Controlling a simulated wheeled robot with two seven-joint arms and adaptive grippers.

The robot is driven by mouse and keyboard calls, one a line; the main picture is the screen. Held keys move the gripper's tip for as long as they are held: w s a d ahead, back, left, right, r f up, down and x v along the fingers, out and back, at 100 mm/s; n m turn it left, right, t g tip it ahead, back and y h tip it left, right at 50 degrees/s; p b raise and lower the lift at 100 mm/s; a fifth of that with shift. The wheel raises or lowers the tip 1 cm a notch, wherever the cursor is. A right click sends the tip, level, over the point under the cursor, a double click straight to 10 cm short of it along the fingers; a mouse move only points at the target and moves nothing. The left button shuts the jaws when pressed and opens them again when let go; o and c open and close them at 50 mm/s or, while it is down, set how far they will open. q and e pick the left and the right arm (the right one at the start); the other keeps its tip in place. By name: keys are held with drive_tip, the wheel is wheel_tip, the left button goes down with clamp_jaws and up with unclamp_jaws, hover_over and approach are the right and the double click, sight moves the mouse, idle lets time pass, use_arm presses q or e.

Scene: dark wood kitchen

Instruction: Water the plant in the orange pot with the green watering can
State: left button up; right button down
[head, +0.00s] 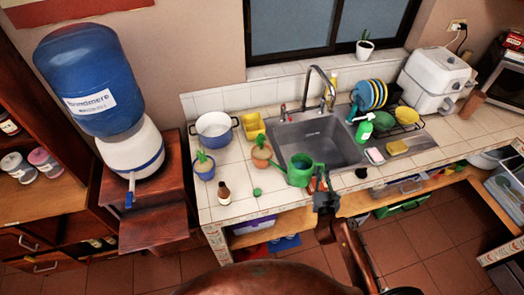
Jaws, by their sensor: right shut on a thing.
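The green watering can (301,171) is at the front edge of the sink, its spout pointing left toward the orange pot. My right gripper (322,187) is shut on the can at its right side, where the handle is; the fingers partly hide the grip. The orange pot (261,157) with a small green plant (260,139) stands upright on the tiled counter, left of the sink and up-left of the can. The spout end is near the pot but apart from it in the picture. My left gripper is not in view.
A blue pot with a plant (204,167), a brown bottle (224,193) and a green cap-like piece (257,192) stand on the counter (238,207) to the left. The sink (325,138) and its faucet (322,88) lie behind the can. A green spray bottle (364,130) stands at right.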

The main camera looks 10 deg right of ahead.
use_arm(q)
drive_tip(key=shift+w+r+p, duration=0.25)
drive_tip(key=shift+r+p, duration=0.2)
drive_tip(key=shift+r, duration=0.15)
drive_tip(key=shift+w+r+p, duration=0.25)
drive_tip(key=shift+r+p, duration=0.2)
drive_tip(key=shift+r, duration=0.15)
use_arm(e)
drive_tip(key=w+d+m+h, duration=0.1)
drive_tip(key=w+d, duration=0.3)
drive_tip(key=d, duration=0.4)
drive_tip(key=shift+w+d+f+m+g+h, duration=0.25)
drive_tip(key=shift+f+m+g+h, duration=0.2)
drive_tip(key=shift+h, duration=0.25)
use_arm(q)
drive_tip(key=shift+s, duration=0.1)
use_arm(e)
drive_tip(key=shift+s+r, duration=0.1)
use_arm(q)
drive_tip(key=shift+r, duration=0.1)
use_arm(e)
drive_tip(key=shift+a+n, duration=0.1)
drive_tip(key=shift+n, duration=0.15)
use_arm(q)
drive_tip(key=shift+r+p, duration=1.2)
drive_tip(key=shift+p, duration=0.1)
use_arm(e)
drive_tip(key=w+a+r+n, duration=0.2)
drive_tip(key=a+r+n, duration=0.2)
drive_tip(key=r+n, duration=0.1)
